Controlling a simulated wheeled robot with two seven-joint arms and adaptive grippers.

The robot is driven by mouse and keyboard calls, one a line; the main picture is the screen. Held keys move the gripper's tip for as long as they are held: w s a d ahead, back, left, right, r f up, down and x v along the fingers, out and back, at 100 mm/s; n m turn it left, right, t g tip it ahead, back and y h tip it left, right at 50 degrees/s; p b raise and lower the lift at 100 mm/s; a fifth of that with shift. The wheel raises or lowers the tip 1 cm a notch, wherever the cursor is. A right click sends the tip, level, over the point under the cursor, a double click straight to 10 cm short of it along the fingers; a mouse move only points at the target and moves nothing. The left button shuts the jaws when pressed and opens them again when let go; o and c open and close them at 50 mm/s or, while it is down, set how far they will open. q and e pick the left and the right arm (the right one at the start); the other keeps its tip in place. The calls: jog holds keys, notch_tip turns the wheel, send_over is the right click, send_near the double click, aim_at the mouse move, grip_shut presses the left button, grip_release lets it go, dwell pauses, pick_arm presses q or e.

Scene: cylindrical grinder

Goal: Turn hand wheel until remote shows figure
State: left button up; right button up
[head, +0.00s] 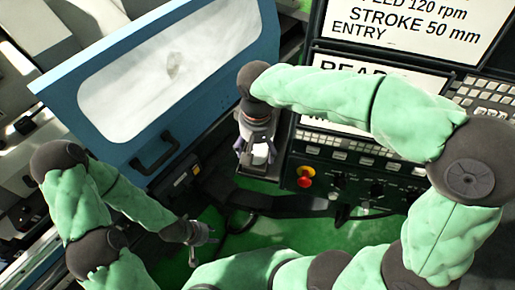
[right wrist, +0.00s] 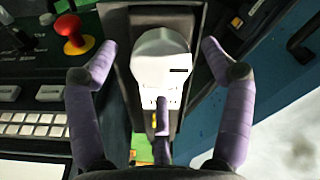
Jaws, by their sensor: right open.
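A white handheld unit, which looks like the remote (right wrist: 165,62), sits in a dark holder on the side of the console. It has a rounded head and a small dark slot; no figure can be read on it. In the head view the remote (head: 260,154) shows partly below my right gripper (head: 255,148). My right gripper (right wrist: 160,47) is open, its purple fingers on either side of the remote with gaps between. My left gripper (head: 204,246) hangs lower left, its fingers apart and empty. I cannot make out a separate hand wheel.
The control console (head: 340,158) has a red knob (head: 305,177), keys and a screen (head: 405,30), partly hidden by my right arm. A blue machine door (head: 110,120) with a window and black handle (head: 155,155) stands at left. Green floor (head: 265,237) shows below.

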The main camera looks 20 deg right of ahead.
aim_at(257, 151)
notch_tip(257, 151, up, 11)
dwell(0.4)
dwell(2.4)
